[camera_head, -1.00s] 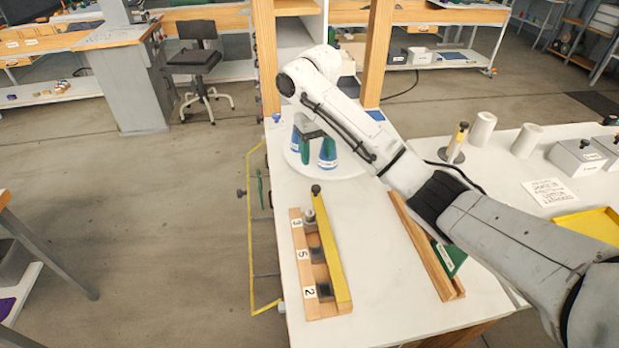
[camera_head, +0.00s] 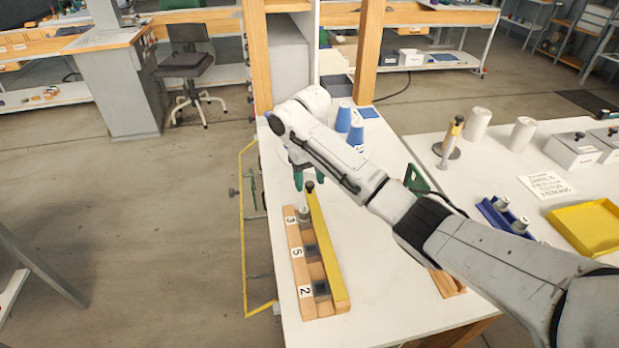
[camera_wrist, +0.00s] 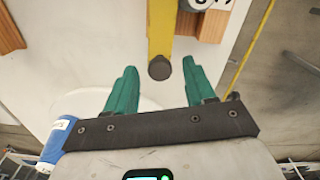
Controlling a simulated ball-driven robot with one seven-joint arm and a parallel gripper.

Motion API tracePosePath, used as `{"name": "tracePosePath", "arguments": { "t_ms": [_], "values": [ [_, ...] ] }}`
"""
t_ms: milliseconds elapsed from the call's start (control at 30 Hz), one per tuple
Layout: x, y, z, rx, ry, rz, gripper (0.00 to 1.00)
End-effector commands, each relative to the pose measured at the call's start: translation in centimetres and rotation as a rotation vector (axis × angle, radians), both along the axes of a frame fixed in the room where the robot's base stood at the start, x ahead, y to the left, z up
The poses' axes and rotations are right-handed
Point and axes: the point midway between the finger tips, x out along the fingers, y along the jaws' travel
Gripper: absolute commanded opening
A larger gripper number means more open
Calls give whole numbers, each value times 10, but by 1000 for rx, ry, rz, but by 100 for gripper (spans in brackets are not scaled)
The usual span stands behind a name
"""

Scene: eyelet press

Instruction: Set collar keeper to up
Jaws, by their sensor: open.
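A yellow bar (camera_head: 328,250), which I take to be the collar keeper, lies along a wooden block (camera_head: 296,262) marked 3, 5 and 2. A dark knob (camera_head: 309,186) stands at its far end. A grey collar (camera_head: 304,214) sits by the 3. My gripper (camera_head: 308,180) is open and empty at the knob end. In the wrist view the knob (camera_wrist: 159,68) on the yellow bar (camera_wrist: 160,30) appears between the green fingertips of my gripper (camera_wrist: 160,72). I cannot tell whether the fingers are level with the knob or above it.
Blue cups (camera_head: 356,132) stand at the table's far side. A green part (camera_head: 416,180) is partly behind my arm. On the right bench are a blue holder (camera_head: 500,217), a yellow tray (camera_head: 590,228) and a rod stand (camera_head: 450,140). The white table between is mostly clear.

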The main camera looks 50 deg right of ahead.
Motion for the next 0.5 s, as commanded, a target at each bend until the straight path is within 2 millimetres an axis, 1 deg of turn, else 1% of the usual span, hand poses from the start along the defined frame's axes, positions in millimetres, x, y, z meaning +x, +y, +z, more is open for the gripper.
{"name": "tracePosePath", "arguments": {
  "t_ms": [67, 100, 500],
  "values": [
    [0, 0, 0, 0, 0, 0, 54],
    [0, 0, 0, 0, 0, 0, 52],
    [0, 0, 0, 0, 0, 0, 14]
  ]
}}
